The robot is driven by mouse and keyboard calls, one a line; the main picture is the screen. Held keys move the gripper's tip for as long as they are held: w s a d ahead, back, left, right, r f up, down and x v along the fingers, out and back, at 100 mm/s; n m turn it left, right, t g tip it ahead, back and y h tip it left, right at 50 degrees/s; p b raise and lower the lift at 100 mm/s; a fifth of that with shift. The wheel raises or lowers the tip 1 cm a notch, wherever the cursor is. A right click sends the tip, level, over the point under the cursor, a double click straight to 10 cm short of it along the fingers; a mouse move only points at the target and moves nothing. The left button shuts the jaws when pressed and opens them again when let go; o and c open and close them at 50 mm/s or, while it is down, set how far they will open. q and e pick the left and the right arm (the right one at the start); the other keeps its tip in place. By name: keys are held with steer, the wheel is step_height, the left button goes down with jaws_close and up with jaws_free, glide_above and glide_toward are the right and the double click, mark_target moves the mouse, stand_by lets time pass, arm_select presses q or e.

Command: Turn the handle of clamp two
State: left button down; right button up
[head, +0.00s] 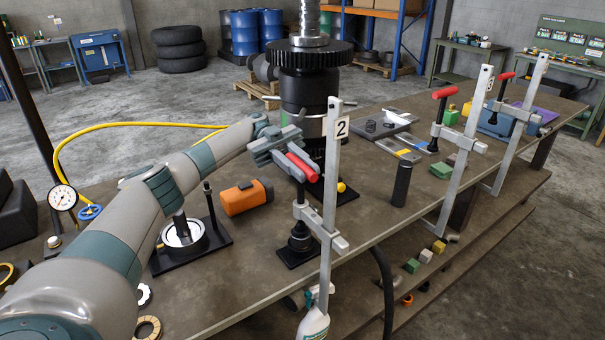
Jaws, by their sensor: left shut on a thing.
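Clamp two (329,190) stands upright at the table's front edge, with a label reading 2 near the top of its grey bar. Its red handle (302,168) lies tilted to the left of the bar. My left gripper (290,160) reaches in from the left and is shut on the red handle. The fingers partly cover the handle's far side. The clamp's lower arm (318,225) sits over a dark round part (300,238) on a black base plate. My right gripper is not in view.
The large gear shaft (305,85) stands just behind my left gripper. A black cylinder (401,184) stands right of clamp two. Two more red-handled clamps (464,140) (520,115) stand further right.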

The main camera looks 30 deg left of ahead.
arm_select(q)
steer(key=shift+r, duration=0.2)
steer(key=c, duration=1.9)
jaws_free()
steer(key=shift+o, duration=1.3)
steer(key=shift+f, duration=0.1)
